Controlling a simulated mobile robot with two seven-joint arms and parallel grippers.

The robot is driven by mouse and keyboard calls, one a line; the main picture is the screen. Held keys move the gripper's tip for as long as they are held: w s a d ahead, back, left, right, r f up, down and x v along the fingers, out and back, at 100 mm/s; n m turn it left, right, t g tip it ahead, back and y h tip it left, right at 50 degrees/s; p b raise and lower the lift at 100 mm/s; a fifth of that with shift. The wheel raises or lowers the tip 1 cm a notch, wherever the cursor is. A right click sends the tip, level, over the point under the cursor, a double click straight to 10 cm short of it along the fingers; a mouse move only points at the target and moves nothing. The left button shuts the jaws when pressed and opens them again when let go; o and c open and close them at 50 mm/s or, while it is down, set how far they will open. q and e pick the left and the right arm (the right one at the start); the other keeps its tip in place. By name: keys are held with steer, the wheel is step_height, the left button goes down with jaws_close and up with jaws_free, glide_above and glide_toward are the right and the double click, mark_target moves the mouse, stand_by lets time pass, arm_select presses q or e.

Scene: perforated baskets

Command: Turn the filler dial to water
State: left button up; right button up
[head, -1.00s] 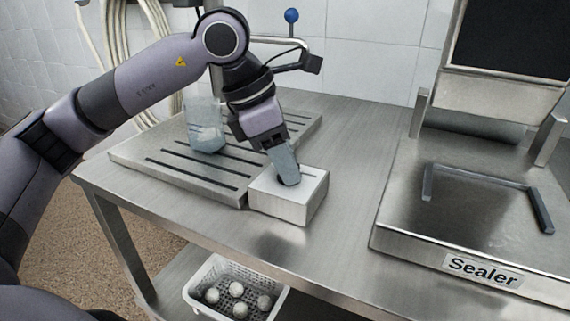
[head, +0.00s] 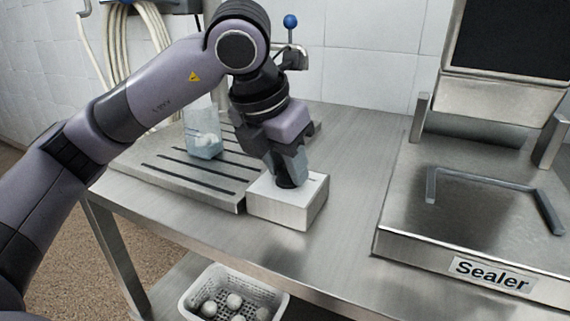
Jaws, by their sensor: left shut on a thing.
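The filler dial (head: 284,184) is a dark knob on top of a white box (head: 280,212) at the front right of the slotted drain tray. My left gripper (head: 288,176) points down over the box and is shut on the dial. The fingers cover most of the dial, so its setting cannot be read. A clear bag or container (head: 204,143) with pale round items and bluish liquid stands on the drain tray (head: 165,190). My right gripper is not in view.
The sealer (head: 480,215) stands at the right of the steel table (head: 345,160). A white perforated basket (head: 262,288) with pale balls is below the table's front edge. A blue-knobbed lever (head: 290,22) and coiled hoses (head: 135,50) are behind.

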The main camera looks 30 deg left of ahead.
arm_select(q)
steer(key=shift+r+n, duration=0.1)
steer(key=shift+n, duration=0.2)
steer(key=o, duration=1)
steer(key=shift+o, duration=0.2)
steer(key=p+v, duration=0.1)
steer(key=v, duration=0.6)
steer(key=shift+d, duration=0.1)
